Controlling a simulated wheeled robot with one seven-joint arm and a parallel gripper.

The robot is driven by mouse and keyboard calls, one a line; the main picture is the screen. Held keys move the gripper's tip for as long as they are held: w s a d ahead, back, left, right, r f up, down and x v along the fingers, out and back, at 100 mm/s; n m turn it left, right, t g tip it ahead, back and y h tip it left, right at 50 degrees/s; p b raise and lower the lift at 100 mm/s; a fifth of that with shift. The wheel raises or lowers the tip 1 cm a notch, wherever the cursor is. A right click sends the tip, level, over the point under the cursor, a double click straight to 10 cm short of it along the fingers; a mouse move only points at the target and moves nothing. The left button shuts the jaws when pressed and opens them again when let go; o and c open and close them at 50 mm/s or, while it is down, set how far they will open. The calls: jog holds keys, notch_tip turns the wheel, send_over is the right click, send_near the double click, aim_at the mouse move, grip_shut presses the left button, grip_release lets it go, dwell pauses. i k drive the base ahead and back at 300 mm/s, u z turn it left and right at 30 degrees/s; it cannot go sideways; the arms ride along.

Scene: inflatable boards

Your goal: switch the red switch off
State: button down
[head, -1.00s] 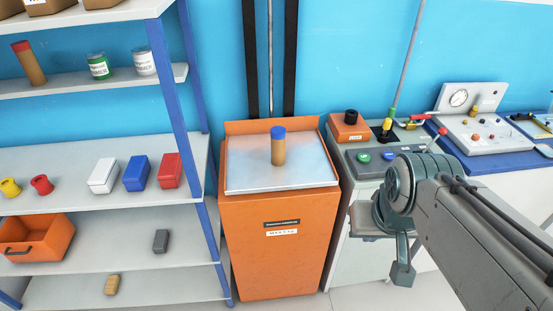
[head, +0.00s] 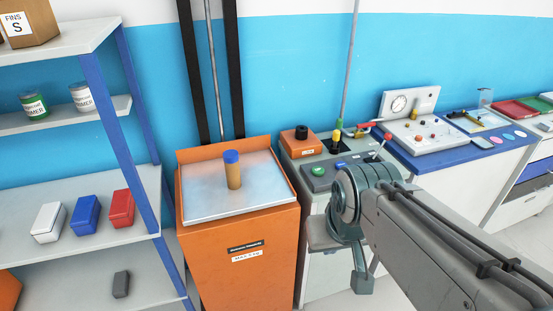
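A small lever with a red tip (head: 387,137) stands tilted on the grey control console (head: 318,168), right of a green button (head: 318,170). It is the likeliest red switch, but it is small and its on or off position cannot be told. My arm's big grey joint (head: 362,192) is in front of the console and hides part of its top and front.
An orange cabinet (head: 250,275) with a blue-capped cylinder (head: 232,170) on its metal top stands left of the console. Shelves (head: 90,225) fill the left. An orange box with a black knob (head: 301,140) and a red-handled valve (head: 364,126) are behind the console. A gauge panel (head: 412,118) is to the right.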

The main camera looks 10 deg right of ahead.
aim_at(387, 137)
jog(key=k, duration=0.65)
jog(key=z, duration=0.7)
jog(key=i, duration=1.65)
jog(key=u, duration=0.9)
